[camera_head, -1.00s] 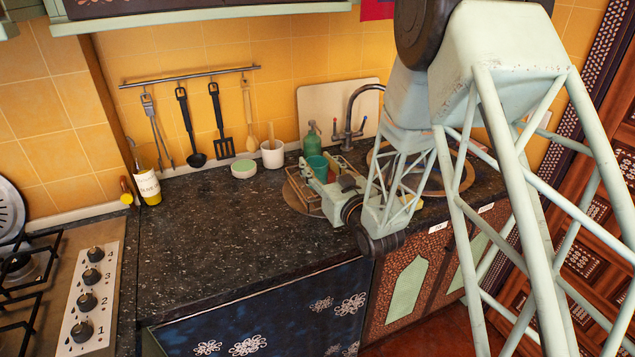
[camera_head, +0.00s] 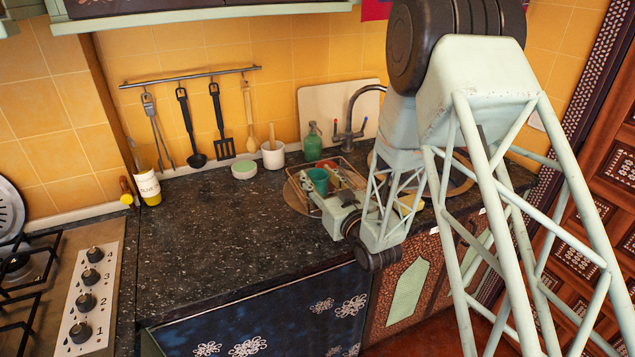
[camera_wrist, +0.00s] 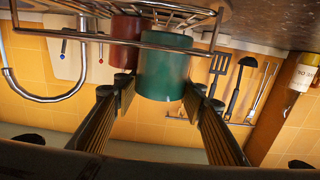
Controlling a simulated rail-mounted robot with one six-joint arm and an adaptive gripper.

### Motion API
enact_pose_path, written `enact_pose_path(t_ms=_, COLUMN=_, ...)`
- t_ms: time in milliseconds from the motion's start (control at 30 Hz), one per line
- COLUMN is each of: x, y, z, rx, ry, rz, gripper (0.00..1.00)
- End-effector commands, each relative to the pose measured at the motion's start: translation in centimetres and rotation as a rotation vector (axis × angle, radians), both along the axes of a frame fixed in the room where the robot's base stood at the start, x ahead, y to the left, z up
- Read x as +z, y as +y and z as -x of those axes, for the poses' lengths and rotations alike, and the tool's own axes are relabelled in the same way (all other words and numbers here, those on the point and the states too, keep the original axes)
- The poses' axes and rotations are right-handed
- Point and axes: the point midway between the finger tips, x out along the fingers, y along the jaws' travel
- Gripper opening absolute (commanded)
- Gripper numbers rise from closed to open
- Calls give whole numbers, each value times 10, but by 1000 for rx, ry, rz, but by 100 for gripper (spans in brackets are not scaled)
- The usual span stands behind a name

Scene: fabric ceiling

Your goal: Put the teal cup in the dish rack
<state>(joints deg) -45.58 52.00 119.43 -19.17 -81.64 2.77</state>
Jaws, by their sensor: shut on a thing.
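The teal cup (camera_head: 318,181) is at the dish rack, and it also shows between my fingertips in the wrist view (camera_wrist: 165,70). My gripper (camera_wrist: 158,88) is shut on the cup, one finger on each side. The wire dish rack (camera_head: 340,160) stands on the counter by the sink; its rails (camera_wrist: 85,38) cross the cup's upper part in the wrist view, which is upside down. A red cup (camera_wrist: 124,45) is beside the teal one there. Whether the teal cup's base touches the rack cannot be told.
A green soap bottle (camera_head: 312,142) stands behind the rack, near the tap (camera_head: 349,125). Utensils hang on the wall. The counter (camera_head: 220,240) in front is clear.

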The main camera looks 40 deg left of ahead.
Motion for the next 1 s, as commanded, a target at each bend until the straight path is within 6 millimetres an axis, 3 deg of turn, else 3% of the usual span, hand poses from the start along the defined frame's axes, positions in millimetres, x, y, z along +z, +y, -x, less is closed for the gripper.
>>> enact_pose_path(t_ms=200, x=-15, y=0, z=0, rx=0, ry=0, rz=0, gripper=25)
enact_pose_path(t_ms=767, x=-19, y=0, z=0, rx=0, ry=0, rz=0, gripper=25)
enact_pose_path(t_ms=800, x=-20, y=0, z=0, rx=0, ry=0, rz=1, gripper=39)
enact_pose_path(t_ms=833, x=-19, y=0, z=0, rx=0, ry=0, rz=1, gripper=41)
enact_pose_path(t_ms=1000, x=-19, y=0, z=0, rx=0, ry=0, rz=1, gripper=44)
